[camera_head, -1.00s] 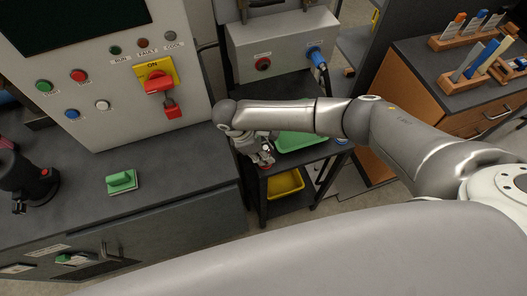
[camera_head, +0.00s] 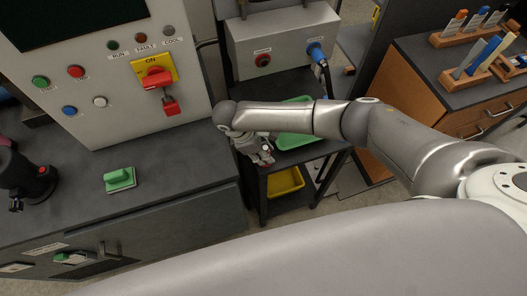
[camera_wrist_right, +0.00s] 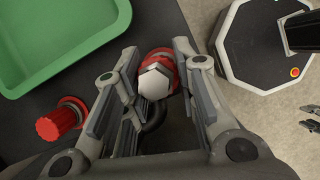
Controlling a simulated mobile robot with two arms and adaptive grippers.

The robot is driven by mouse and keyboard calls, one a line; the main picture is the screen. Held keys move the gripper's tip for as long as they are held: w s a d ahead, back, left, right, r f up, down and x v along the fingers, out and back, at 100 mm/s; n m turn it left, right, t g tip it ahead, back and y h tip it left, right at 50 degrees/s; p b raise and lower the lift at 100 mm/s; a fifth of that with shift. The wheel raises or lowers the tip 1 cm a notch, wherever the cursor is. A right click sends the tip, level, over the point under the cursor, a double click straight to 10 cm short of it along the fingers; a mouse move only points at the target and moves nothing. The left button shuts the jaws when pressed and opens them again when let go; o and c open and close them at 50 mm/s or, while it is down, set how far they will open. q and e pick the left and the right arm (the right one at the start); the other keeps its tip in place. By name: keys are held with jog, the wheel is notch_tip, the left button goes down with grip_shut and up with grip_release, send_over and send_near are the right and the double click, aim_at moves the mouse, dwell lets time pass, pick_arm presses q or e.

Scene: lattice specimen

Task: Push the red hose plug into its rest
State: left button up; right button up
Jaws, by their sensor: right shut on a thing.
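My right gripper (camera_wrist_right: 165,85) is shut on the hose plug (camera_wrist_right: 155,80), which has a pale hexagonal end and a red collar. A dark curved piece, possibly hose, shows just below it between the fingers. In the head view my right gripper (camera_head: 262,157) hangs low at the left end of the small black cart, and the plug is too small to make out there. A round red ribbed part (camera_wrist_right: 60,120) stands on the dark surface left of the gripper, apart from it; I cannot tell whether it belongs to the rest. My left gripper is not in view.
A green tray (camera_wrist_right: 105,37) lies close beside the gripper on the cart top. A grey box with a blue plug (camera_head: 316,50) stands behind. A yellow bin (camera_head: 285,182) sits on the lower shelf. The control panel and bench (camera_head: 165,185) are left of the cart.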

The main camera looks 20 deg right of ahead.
jog(key=shift+f, duration=0.1)
jog(key=o, duration=1.5)
jog(key=shift+p+v, duration=2)
jog(key=shift+v, duration=0.55)
jog(key=shift+a, duration=0.1)
jog(key=v, duration=1.2)
